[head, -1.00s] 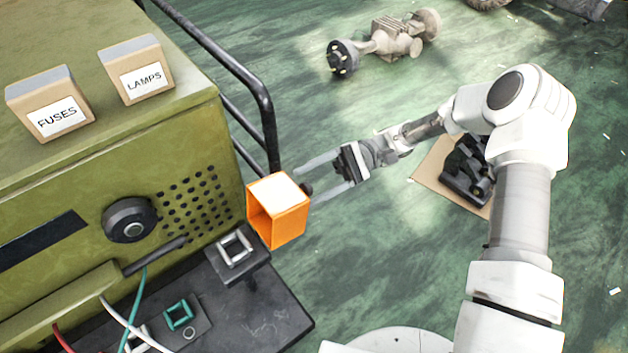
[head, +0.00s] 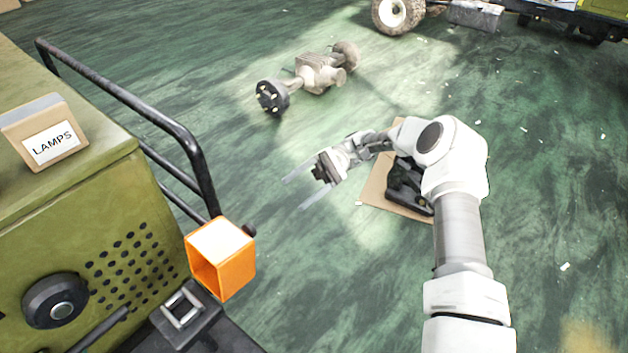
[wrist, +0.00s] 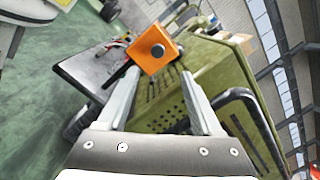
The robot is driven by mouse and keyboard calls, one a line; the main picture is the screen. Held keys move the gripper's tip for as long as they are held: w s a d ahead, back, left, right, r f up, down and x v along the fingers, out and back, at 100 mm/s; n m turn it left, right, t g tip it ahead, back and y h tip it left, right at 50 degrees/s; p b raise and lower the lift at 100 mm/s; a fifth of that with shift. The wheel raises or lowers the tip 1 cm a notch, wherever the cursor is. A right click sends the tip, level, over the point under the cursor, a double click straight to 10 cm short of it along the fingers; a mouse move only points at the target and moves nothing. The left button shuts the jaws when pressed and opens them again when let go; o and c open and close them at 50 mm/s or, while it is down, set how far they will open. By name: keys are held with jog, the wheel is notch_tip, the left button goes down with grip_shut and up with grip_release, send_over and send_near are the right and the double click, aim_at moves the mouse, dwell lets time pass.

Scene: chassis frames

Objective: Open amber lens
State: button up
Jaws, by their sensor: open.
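The amber lens is an orange box-like housing (head: 222,262) with a pale top and an open face at the near corner of the green cabinet. In the wrist view it is an orange square (wrist: 145,62) with a round black knob on the side towards me. My gripper (head: 292,194) is open and empty, right of and above the lens in the head view, clear of it. In the wrist view the lens lies beyond the tips of the two fingers (wrist: 160,72). I cannot see what joins the lens to the cabinet.
The green cabinet (head: 100,215) carries a LAMPS box (head: 45,135) and a black rail (head: 130,100) beside the lens. A metal-framed switch (head: 182,310) sits below.

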jog(key=shift+b+v, duration=0.8)
jog(key=shift+v, duration=1.4)
